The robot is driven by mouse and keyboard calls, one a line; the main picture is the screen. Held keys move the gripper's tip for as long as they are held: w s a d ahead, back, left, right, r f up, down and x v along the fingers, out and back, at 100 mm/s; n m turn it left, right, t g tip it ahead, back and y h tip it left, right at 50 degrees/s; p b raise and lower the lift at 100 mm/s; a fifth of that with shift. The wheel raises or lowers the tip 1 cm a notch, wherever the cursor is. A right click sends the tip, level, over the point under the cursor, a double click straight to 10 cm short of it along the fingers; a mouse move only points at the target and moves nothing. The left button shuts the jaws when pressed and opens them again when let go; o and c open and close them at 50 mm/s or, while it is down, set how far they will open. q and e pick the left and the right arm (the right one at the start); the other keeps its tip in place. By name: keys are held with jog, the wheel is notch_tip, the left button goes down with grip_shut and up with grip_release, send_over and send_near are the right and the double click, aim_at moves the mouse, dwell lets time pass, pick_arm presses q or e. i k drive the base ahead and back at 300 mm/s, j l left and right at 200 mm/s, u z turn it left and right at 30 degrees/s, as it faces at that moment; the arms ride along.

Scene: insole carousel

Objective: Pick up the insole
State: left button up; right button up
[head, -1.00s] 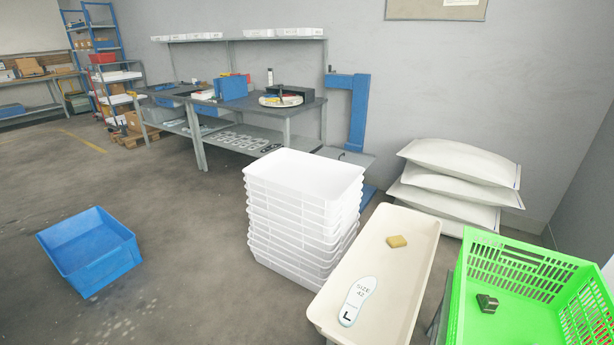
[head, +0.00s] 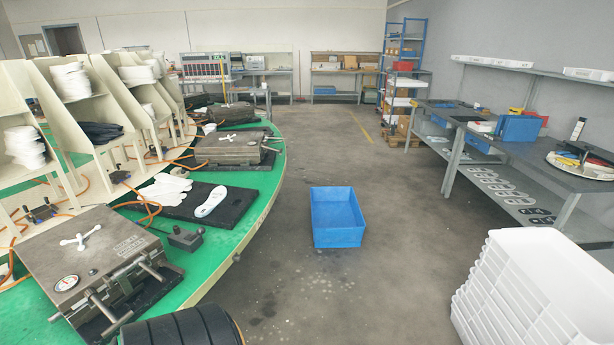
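A white insole (head: 211,202) lies on a black mat (head: 233,213) on the green carousel table at the left. Faint dark print shows on it, too small to read. A pair of white gloves (head: 165,189) lies on the same mat, to the left of the insole. Neither of my grippers shows in the head view, so nothing is seen touching the insole.
The green carousel (head: 262,190) carries metal press boxes (head: 90,255), a small dark control box (head: 187,239), orange hoses and cream racks. A blue bin (head: 338,218) stands on the floor. White stacked trays (head: 520,295) stand at bottom right. The floor between is clear.

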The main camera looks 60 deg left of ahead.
aim_at(217, 194)
jog(key=u, duration=2.5)
jog(key=i+l+u, duration=0.95)
jog(key=i, duration=0.25)
jog(key=l, duration=0.1)
